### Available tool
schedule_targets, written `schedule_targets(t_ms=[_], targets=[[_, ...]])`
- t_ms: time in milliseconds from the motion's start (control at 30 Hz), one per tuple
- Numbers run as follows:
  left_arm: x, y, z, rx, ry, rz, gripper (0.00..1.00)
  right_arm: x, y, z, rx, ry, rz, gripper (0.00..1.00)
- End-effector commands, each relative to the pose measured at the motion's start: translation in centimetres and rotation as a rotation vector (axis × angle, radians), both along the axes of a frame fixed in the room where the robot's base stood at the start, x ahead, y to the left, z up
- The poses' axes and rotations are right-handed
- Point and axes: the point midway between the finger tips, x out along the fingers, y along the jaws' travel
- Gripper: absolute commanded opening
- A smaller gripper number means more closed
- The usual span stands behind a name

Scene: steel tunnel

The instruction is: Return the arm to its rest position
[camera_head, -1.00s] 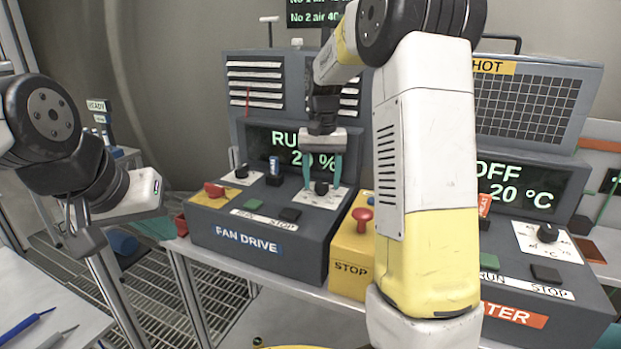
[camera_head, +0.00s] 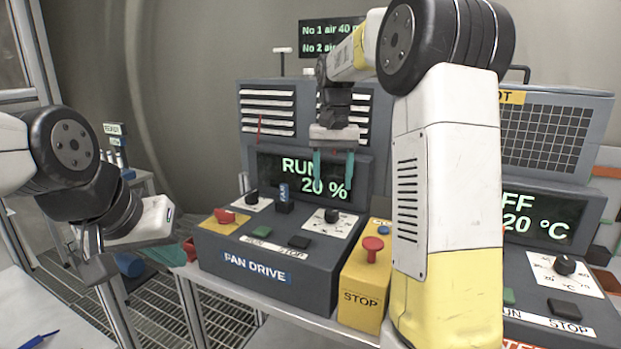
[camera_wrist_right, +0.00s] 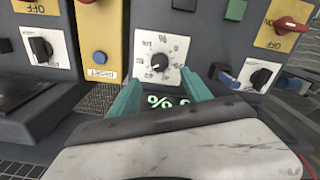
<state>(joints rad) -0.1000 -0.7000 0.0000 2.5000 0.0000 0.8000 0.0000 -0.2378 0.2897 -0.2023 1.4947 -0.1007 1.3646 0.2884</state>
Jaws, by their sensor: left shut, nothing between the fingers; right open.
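My right gripper (camera_head: 333,168) is open and empty, its two teal fingers pointing down in front of the fan drive display (camera_head: 312,176), which reads RUN 20 %. It is above and apart from the black dial knob (camera_head: 331,216) on the fan drive panel. In the right wrist view the open fingers (camera_wrist_right: 161,96) frame the lower part of that dial (camera_wrist_right: 158,62), with nothing between them.
The fan drive console (camera_head: 240,262) has a red switch (camera_head: 224,216), green and black buttons and a blue-tipped lever. A yellow box with a red stop button (camera_head: 372,249) stands beside it. The heater console (camera_head: 563,300) is at right, partly hidden by my right arm.

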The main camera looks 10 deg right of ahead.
Motion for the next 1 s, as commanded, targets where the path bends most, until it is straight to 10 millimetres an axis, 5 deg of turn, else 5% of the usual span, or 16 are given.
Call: schedule_targets(t_ms=[167, 400, 700, 1000], targets=[[0.0, 0.0, 0.0, 0.0, 0.0, 0.0, 0.0, -3.4, -0.3, 1.6, 0.048, -0.072, 0.033, 0.57], [0.0, 0.0, 0.0, 0.0, 0.0, 0.0, 0.0, -12.0, 0.3, 3.1, 0.122, -0.257, 0.129, 0.57], [0.0, 0.0, 0.0, 0.0, 0.0, 0.0, 0.0, -21.6, 1.8, 0.8, 0.134, -0.48, 0.235, 0.57], [0.0, 0.0, 0.0, 0.0, 0.0, 0.0, 0.0, -24.7, 2.4, -1.2, 0.116, -0.561, 0.271, 0.57]])
